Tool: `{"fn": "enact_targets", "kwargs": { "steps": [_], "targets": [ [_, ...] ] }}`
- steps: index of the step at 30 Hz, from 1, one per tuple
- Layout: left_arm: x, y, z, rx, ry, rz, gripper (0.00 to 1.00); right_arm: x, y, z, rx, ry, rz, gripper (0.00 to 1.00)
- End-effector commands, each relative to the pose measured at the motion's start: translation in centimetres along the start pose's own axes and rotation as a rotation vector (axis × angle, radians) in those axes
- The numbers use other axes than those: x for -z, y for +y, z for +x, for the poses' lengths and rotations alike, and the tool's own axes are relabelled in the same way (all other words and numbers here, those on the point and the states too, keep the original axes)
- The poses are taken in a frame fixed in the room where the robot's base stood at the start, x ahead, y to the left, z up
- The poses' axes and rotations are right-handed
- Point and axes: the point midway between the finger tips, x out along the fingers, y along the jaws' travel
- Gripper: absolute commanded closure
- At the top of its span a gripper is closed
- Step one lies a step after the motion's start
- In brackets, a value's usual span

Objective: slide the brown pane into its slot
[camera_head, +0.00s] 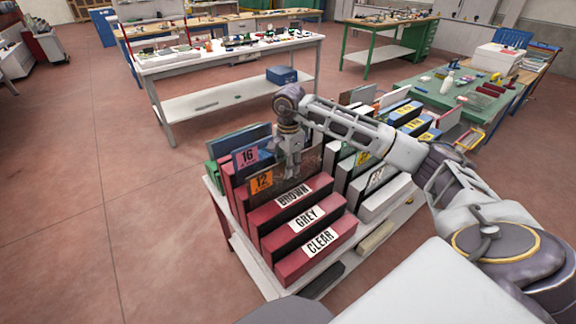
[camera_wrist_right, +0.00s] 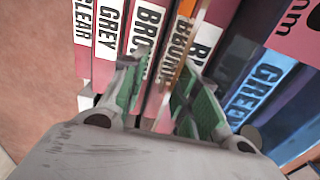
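The brown pane (camera_head: 295,185), dark and see-through, stands upright in the red rack behind the block labelled BROWN (camera_head: 294,195). An orange tag reading 12 is at its left end. My right gripper (camera_head: 290,172) points down at the pane's upper part. In the right wrist view its green-padded fingers (camera_wrist_right: 160,78) are spread apart. A thin brown-orange edge (camera_wrist_right: 178,50) shows between them, with gaps beside it. The BROWN label (camera_wrist_right: 146,42) is behind the left finger. How deep the pane sits is hidden. My left gripper is out of view.
Red blocks labelled GREY (camera_head: 306,218) and CLEAR (camera_head: 320,242) step down in front. A pane tagged 16 (camera_head: 248,157) and blue and green panes stand behind. White, yellow-labelled and blue slots (camera_head: 408,115) are to the right. Worktables stand farther back; floor at left is clear.

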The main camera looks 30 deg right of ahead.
Motion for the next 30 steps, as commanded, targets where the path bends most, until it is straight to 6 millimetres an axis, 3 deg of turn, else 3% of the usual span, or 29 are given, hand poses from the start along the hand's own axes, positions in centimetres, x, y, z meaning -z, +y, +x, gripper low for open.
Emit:
{"fn": "enact_targets", "kwargs": {
  "steps": [11,30],
  "targets": [
    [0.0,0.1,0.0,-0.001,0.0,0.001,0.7,0.0,0.0,-1.0,0.0,0.0,0.0,0.7],
    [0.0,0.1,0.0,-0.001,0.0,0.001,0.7,0.0,-0.1,-8.8,0.002,0.0,0.0,0.7]
  ]
}}
